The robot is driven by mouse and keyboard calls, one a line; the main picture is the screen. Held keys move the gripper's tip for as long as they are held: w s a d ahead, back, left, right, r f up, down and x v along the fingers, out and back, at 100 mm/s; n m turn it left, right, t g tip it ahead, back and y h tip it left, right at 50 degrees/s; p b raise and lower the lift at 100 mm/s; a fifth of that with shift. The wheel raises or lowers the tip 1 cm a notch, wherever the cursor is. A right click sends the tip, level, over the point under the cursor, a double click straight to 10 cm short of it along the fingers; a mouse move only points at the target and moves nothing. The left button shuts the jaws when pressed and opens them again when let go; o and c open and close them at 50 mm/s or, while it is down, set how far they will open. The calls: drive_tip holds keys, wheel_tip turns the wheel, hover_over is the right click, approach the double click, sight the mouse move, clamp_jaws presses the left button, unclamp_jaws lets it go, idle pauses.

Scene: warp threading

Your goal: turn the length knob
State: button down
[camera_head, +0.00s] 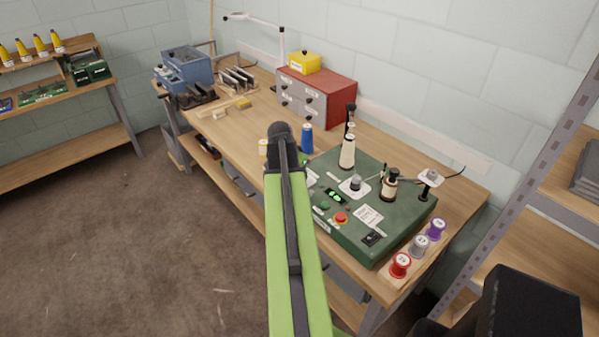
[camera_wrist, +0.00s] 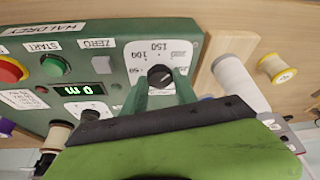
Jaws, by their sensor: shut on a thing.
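The length knob (camera_wrist: 159,72) is a dark round knob on a white dial plate (camera_wrist: 188,50) marked 50, 100 and 150, in the wrist view. My gripper (camera_wrist: 160,82) has its two green fingers on either side of the knob and is shut on it. The dial sits on the green winding machine (camera_wrist: 110,24), which also stands on the bench in the head view (camera_head: 352,238). In the head view my green arm hides the gripper and the knob.
Beside the dial are a grey ZERO button (camera_wrist: 102,64), a green START button (camera_wrist: 54,65), a red button (camera_wrist: 10,70) and a display (camera_wrist: 81,90). A white spool (camera_wrist: 238,80) stands close by. Red, grey and purple spools line the bench's right end (camera_head: 400,264).

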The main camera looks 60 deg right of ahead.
drive_tip(key=n+t, duration=0.1)
drive_tip(key=n, duration=0.3)
drive_tip(key=shift+s+a+f+n+t, duration=0.1)
drive_tip(key=shift+s+a+n+t, duration=0.05)
drive_tip(key=shift+s+n+t, duration=0.2)
drive_tip(key=n, duration=0.2)
drive_tip(key=n+t+y, duration=0.1)
drive_tip(key=n, duration=0.1)
drive_tip(key=shift+s+d+n+t, duration=0.15)
drive_tip(key=shift+d+n+t, duration=0.05)
drive_tip(key=shift+n+t, duration=0.05)
drive_tip(key=n, duration=0.2)
drive_tip(key=n+t+y, duration=0.1)
drive_tip(key=n, duration=0.1)
drive_tip(key=shift+d+y, duration=0.2)
drive_tip(key=shift+y, duration=0.1)
drive_tip(key=shift+s+d+n+t+y, duration=0.1)
drive_tip(key=shift+n+t+y, duration=0.4)
drive_tip(key=shift+n, duration=1.5)
drive_tip(key=c, duration=1)
unclamp_jaws()
drive_tip(key=shift+s, duration=0.1)
drive_tip(key=shift+o, duration=0.2)
drive_tip(key=shift+r, duration=0.25)
